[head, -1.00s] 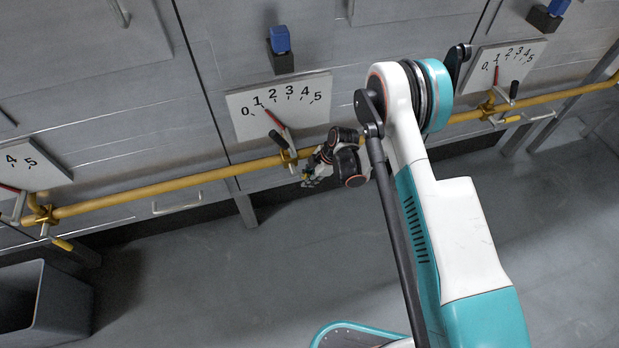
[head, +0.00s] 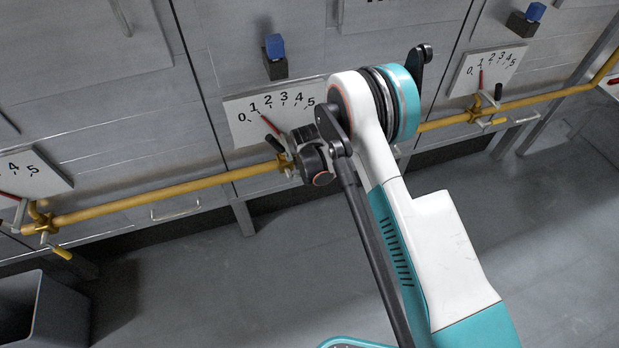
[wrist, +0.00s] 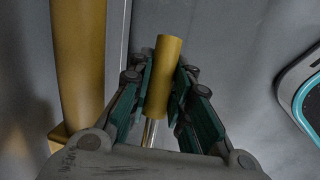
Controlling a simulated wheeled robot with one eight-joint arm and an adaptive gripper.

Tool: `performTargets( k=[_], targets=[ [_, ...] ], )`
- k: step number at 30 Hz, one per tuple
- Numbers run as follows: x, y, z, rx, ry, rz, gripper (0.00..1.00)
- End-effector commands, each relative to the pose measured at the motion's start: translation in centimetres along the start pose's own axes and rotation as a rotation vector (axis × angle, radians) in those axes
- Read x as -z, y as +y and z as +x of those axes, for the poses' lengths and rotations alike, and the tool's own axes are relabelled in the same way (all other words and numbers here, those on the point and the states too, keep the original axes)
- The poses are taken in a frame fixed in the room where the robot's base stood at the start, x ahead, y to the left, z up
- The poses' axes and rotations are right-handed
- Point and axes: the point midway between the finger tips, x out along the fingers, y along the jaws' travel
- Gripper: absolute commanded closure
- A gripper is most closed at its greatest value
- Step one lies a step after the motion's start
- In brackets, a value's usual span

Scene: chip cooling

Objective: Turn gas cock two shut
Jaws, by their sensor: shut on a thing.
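In the wrist view, my gripper (wrist: 161,82) is shut on a yellow cylindrical handle (wrist: 168,62) with a thin metal stem, one finger on each side. In the head view, the middle gas cock (head: 284,161) is a brass fitting on the yellow pipe, below a white dial plate (head: 238,126) numbered 0 to 5. A red pointer (head: 267,124) on that plate points near 1. In the head view my wrist covers the handle and my fingers.
The yellow pipe (head: 160,189) runs along the grey cabinet front and shows close by in the wrist view (wrist: 78,60). Other cocks sit at left (head: 42,222) and right (head: 474,115). A grey bin (head: 60,310) stands lower left. The floor between is clear.

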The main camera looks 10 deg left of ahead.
Motion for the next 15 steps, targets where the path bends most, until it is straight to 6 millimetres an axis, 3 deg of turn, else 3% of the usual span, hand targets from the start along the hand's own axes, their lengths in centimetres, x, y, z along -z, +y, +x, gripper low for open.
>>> performTargets(
  k=[15],
  targets=[
    [-0.17,0.09,-0.37,-0.005,-0.051,-0.009,1.0]
  ],
)
